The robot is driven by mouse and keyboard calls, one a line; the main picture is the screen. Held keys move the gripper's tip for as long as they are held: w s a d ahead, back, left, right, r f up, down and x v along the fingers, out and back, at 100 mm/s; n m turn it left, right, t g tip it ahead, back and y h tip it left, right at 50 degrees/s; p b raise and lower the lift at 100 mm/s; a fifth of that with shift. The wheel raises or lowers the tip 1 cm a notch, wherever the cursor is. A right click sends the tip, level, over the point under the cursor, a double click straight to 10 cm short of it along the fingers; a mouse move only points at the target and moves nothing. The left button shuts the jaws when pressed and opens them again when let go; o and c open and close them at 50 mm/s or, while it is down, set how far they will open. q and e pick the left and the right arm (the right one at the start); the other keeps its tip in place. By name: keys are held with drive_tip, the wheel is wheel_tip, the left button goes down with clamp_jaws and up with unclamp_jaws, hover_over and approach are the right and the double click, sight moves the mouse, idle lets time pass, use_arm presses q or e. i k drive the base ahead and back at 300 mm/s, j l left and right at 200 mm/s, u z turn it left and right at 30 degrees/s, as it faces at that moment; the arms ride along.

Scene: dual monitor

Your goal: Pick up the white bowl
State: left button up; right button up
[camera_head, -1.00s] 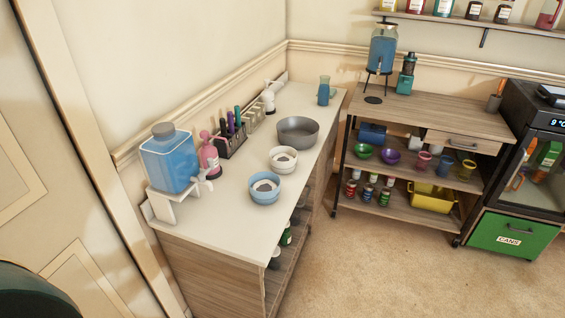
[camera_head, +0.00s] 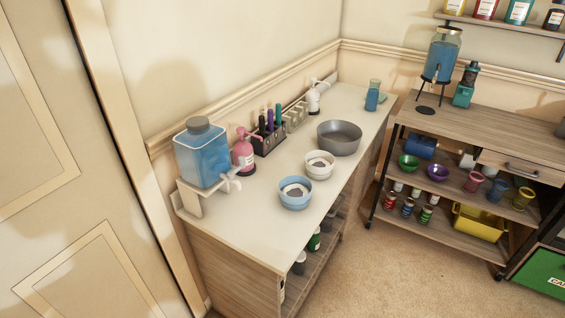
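The white bowl (camera_head: 320,172) stands upright on the pale top of the counter (camera_head: 243,230), with something dark inside it. It sits between a blue bowl (camera_head: 295,203), nearer to me, and a large grey bowl (camera_head: 339,149), farther back. The blue bowl holds something dark too. Neither of my grippers shows in the head view.
A blue water dispenser (camera_head: 203,155), a pink pump bottle (camera_head: 243,157) and a pen holder (camera_head: 270,140) line the wall side of the counter. A wooden shelf cart (camera_head: 470,130) stands to the right. Carpeted floor (camera_head: 390,270) is clear in front of the counter.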

sight(319, 164)
drive_tip(key=i+l+u, duration=0.15)
drive_tip(key=l+u, duration=0.15)
drive_tip(key=l, duration=0.2)
drive_tip(key=i+l+u, duration=0.1)
drive_tip(key=l+u, duration=0.2)
drive_tip(key=l, duration=0.2)
drive_tip(key=i+l+u, duration=0.1)
drive_tip(key=l+u, duration=0.15)
drive_tip(key=l, duration=0.8)
drive_tip(key=l+u, duration=0.1)
drive_tip(key=l, duration=2)
drive_tip(key=i+l, duration=0.15)
drive_tip(key=i, duration=0.15)
drive_tip(key=i+l, duration=0.15)
drive_tip(key=i, duration=0.1)
